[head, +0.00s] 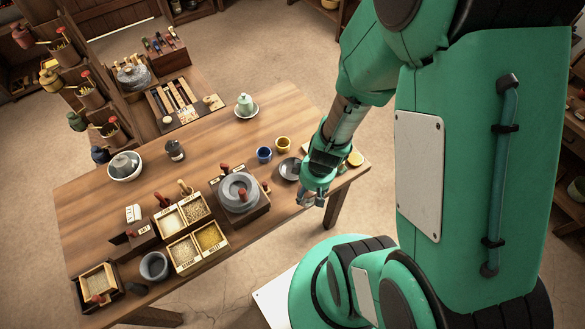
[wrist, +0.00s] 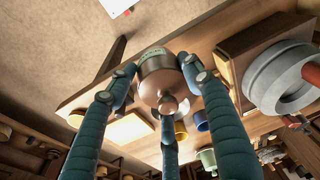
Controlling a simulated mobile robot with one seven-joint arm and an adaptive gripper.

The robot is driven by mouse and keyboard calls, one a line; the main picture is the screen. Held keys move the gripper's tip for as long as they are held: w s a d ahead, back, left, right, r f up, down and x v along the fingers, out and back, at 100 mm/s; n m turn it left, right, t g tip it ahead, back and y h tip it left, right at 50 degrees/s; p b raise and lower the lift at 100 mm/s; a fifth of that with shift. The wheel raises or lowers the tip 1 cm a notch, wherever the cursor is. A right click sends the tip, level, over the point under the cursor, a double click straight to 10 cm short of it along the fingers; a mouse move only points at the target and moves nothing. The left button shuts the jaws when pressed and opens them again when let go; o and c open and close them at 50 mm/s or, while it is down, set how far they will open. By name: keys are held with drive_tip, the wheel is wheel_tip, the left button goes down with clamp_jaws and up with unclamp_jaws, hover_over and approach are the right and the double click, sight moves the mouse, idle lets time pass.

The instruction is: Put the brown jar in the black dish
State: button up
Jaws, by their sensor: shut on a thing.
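The brown jar (wrist: 160,78) is held among the three teal fingers of my gripper (wrist: 162,92), its rounded knob toward the wrist camera. In the head view my gripper (head: 312,196) is over the right end of the table, near its front edge, and the jar is mostly hidden by the fingers. The black dish (head: 288,169) lies on the table just left of my gripper, its right side partly covered by the gripper.
A pale green lidded pot (head: 245,104) is at the back. The table's middle is clear.

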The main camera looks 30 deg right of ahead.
sight(293, 161)
drive_tip(key=shift+w, duration=0.15)
drive_tip(key=shift+w+d+f+p, duration=0.2)
drive_tip(key=shift+w+d, duration=0.55)
drive_tip(key=shift+w, duration=1.8)
drive_tip(key=shift+w+d+f+p, duration=0.1)
drive_tip(key=shift+w+d+f, duration=0.4)
drive_tip(key=shift+w, duration=2)
drive_tip(key=shift+w+d+f+p, duration=0.1)
drive_tip(key=shift+w+d, duration=0.85)
drive_tip(key=shift+w, duration=1.6)
drive_tip(key=shift+c, duration=0.2)
drive_tip(key=shift+f+b, duration=0.6)
drive_tip(key=shift+f, duration=1.1)
drive_tip(key=shift+f, duration=0.1)
drive_tip(key=o, duration=1.6)
drive_tip(key=shift+o, duration=0.2)
drive_tip(key=shift+s, duration=0.1)
wheel_tip(293, 161, up, 12)
drive_tip(key=s+p, duration=0.1)
drive_tip(key=p, duration=0.2)
drive_tip(key=shift+s+d, duration=0.3)
drive_tip(key=shift+d, duration=0.05)
